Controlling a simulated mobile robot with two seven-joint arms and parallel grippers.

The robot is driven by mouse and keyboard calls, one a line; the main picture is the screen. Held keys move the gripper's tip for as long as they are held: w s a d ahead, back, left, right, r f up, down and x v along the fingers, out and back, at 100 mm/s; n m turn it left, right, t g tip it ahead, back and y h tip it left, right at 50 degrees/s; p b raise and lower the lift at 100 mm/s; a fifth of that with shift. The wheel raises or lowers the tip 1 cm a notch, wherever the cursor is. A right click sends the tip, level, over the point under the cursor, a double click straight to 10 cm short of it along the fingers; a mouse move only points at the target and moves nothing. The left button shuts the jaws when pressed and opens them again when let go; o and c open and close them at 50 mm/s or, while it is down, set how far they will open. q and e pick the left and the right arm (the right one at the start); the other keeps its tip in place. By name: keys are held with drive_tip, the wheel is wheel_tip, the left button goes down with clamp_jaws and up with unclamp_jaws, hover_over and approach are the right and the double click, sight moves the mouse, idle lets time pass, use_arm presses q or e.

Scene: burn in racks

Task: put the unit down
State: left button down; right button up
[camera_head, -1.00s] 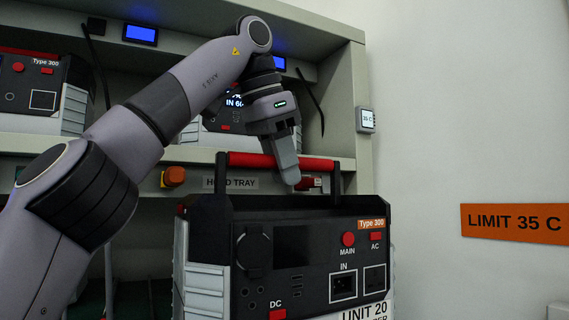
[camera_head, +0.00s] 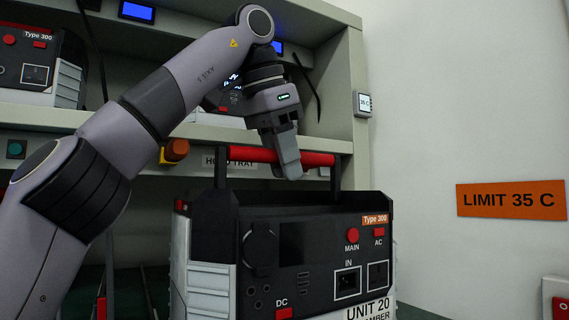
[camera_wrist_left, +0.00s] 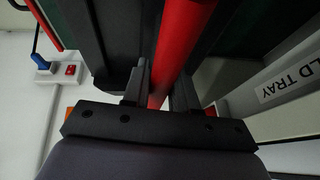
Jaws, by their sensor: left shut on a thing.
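The unit (camera_head: 305,240) is a black and grey box marked "UNIT 20" and "Type 300", with a red carry handle on top. My left gripper (camera_head: 288,163) is shut on the red handle (camera_head: 250,154) from above. In the left wrist view the red handle (camera_wrist_left: 182,45) runs between the two dark fingers (camera_wrist_left: 160,90). The unit hangs or stands upright in front of the rack; its underside is out of view, so I cannot tell whether it touches anything. My right gripper is not in view.
Behind is a rack with a shelf (camera_head: 60,119) holding another Type 300 unit (camera_head: 40,62) and a partly hidden one. An orange "LIMIT 35 C" sign (camera_head: 511,199) is on the right wall.

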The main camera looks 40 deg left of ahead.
use_arm(q)
drive_tip(key=shift+d+r, duration=0.1)
drive_tip(key=shift+r, duration=0.2)
drive_tip(key=c, duration=1.2)
unclamp_jaws()
drive_tip(key=shift+f, duration=0.3)
drive_tip(key=o, duration=0.3)
drive_tip(key=shift+s+r, duration=0.1)
drive_tip(key=p+v, duration=0.3)
drive_tip(key=v, duration=0.2)
drive_tip(key=shift+r, duration=0.45)
drive_tip(key=shift+s+f, duration=0.1)
drive_tip(key=shift+f, duration=0.2)
drive_tip(key=shift+v, duration=1)
